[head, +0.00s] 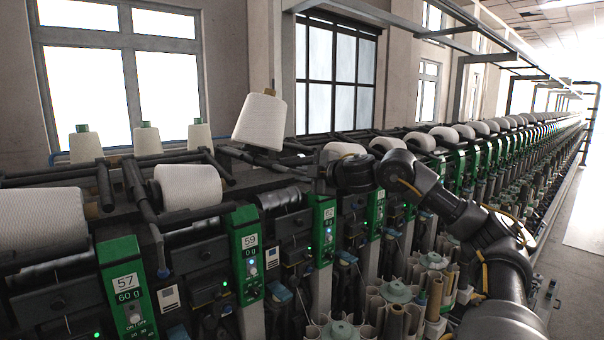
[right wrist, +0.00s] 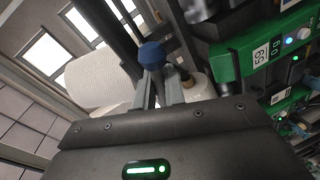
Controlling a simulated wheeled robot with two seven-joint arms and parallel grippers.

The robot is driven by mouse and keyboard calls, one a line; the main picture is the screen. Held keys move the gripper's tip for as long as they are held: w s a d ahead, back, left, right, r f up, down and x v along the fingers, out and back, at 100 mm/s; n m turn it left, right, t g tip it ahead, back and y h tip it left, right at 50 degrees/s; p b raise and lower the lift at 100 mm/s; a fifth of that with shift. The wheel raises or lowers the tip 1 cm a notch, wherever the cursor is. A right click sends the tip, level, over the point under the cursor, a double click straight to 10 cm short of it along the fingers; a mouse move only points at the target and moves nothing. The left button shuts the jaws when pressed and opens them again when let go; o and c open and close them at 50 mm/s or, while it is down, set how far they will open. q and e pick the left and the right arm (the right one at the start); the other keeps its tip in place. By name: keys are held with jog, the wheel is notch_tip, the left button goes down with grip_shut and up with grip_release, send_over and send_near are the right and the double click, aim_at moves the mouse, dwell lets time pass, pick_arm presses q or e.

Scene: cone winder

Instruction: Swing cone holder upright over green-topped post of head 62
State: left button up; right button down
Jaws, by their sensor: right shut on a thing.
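The white yarn cone (head: 260,122) on the cone holder (head: 262,160) is raised above the machine and leans slightly, its brown tip up. The green-topped post of head 62 (head: 325,215) stands below and to the right of it. My right gripper (head: 318,175) is beside the holder, above that post; its fingertips are hard to make out in the head view. In the right wrist view, my right gripper (right wrist: 160,88) is shut on the holder's blue knob (right wrist: 152,55). A white cone (right wrist: 98,78) shows left of the knob. My left gripper is not in view.
Green-topped posts of head 59 (head: 246,250) and head 57 (head: 127,285) stand to the left. A yarn package (head: 188,186) lies behind the heads. Several cones stand at the back left. Round bobbin magazines (head: 398,292) line the front.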

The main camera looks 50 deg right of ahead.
jog(key=shift+d+r+n+p, duration=0.1)
jog(key=shift+r+n+p, duration=0.45)
jog(key=shift+r+n, duration=0.15)
jog(key=shift+h, duration=0.3)
jog(key=shift+n, duration=0.4)
jog(key=c, duration=1.6)
grip_release()
jog(key=shift+f, duration=0.1)
